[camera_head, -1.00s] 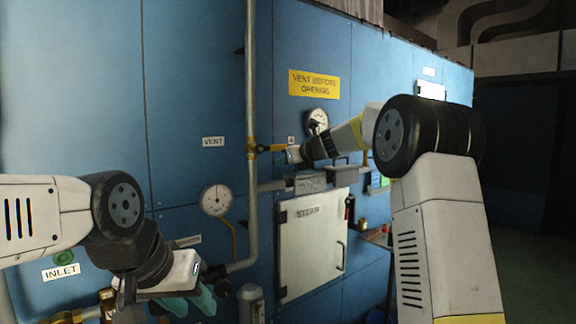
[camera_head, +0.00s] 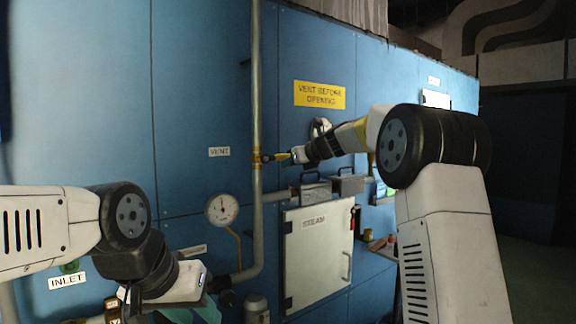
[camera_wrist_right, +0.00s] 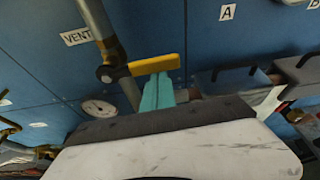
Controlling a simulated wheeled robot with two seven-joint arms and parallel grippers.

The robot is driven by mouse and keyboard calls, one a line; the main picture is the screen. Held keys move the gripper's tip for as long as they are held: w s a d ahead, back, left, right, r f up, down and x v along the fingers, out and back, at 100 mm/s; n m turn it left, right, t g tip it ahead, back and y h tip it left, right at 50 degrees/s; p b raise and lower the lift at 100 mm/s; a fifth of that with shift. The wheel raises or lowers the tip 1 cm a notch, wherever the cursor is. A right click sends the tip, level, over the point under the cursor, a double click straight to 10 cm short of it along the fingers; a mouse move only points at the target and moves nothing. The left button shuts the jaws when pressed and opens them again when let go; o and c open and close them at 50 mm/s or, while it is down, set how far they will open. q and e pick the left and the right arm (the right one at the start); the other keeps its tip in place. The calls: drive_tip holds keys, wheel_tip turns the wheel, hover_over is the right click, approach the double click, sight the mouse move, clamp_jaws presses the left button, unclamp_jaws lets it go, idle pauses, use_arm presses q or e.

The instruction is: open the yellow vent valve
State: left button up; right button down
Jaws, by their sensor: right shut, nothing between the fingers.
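The yellow vent valve handle (camera_head: 278,156) sticks out to the right from a vertical pipe (camera_head: 257,100), beside the VENT label. In the right wrist view the yellow handle (camera_wrist_right: 152,65) lies crosswise, roughly square to the pipe. My right gripper (camera_head: 295,155) is at the handle's free end. Its teal fingers (camera_wrist_right: 158,88) are shut with nothing between them, and their tips are just at or under the handle; I cannot tell if they touch. My left gripper (camera_head: 197,313) is low at the left, its teal fingers partly cut off by the frame's lower edge.
A blue panel wall carries a yellow "VENT BEFORE OPENING" sign (camera_head: 319,94), a round gauge (camera_head: 222,209) and a white STEAM door (camera_head: 318,255). Grey boxes (camera_head: 315,190) sit on a horizontal pipe below my right gripper. Open floor lies at the far right.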

drive_tip(key=shift+r, duration=0.25)
wheel_tip(320, 180, up, 2)
drive_tip(key=n+t+h, duration=0.1)
drive_tip(key=n, duration=0.1)
drive_tip(key=shift+r+n, duration=0.1)
drive_tip(key=shift+n, duration=0.2)
drive_tip(key=s+a+r+n+t+h, duration=0.1)
drive_tip(key=s+a+r+n+t, duration=0.2)
drive_tip(key=r+n, duration=0.3)
drive_tip(key=shift+s+a+n+t+h, duration=0.3)
drive_tip(key=shift+a+n+t, duration=0.6)
drive_tip(key=shift+n, duration=1.8)
drive_tip(key=shift+w, duration=0.1)
